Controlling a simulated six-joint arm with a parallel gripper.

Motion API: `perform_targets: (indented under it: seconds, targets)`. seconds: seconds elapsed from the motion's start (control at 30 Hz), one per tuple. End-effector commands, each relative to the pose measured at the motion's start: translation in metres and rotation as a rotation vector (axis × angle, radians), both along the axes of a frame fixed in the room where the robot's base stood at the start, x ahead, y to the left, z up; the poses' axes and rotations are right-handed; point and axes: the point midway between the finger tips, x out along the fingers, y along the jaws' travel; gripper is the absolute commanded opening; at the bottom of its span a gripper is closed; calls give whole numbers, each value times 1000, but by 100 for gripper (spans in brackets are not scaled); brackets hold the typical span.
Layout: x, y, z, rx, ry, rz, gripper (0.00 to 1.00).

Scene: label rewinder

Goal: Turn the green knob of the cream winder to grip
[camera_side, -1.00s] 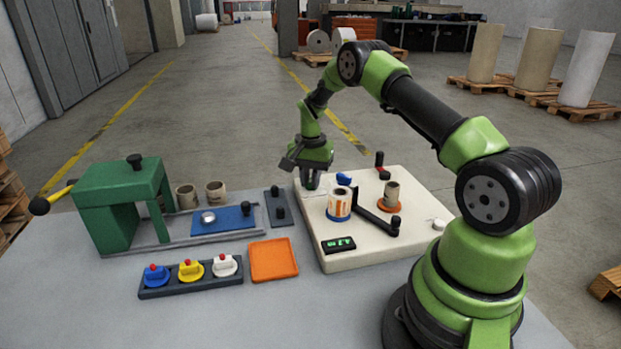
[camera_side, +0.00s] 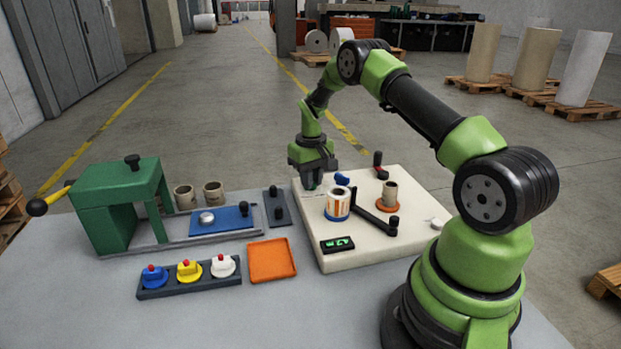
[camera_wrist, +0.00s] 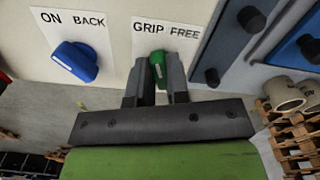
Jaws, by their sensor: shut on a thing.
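The cream winder (camera_side: 375,252) sits on the right of the bench in the side view. My gripper (camera_side: 313,182) points down at its far left corner and hides most of the green knob there. In the wrist view the green knob (camera_wrist: 157,66) stands between the two fingers of my gripper (camera_wrist: 157,84), which are shut on it. Behind it is a white label reading GRIP on the left and FREE on the right. The knob's narrow end lies near the middle, between the two words. The blue knob (camera_wrist: 76,62) under the ON BACK label is apart from my fingers.
On the winder stand a label roll (camera_side: 338,204), a brown core (camera_side: 390,193), a black crank arm (camera_side: 375,218) and a display (camera_side: 338,244). To the left are an orange tray (camera_side: 272,260), a green press (camera_side: 120,205) and a rack with coloured knobs (camera_side: 190,278).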

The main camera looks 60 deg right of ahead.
Motion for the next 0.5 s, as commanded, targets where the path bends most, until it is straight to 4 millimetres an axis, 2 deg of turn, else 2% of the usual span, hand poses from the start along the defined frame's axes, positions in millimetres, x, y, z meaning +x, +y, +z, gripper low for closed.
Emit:
perform_targets:
  seconds: [0.2, 0.5]
  targets:
    - [-1, 0, 0, 3, 3, 149, 0]
    - [-1, -1, 0, 4, 4, 266, 0]
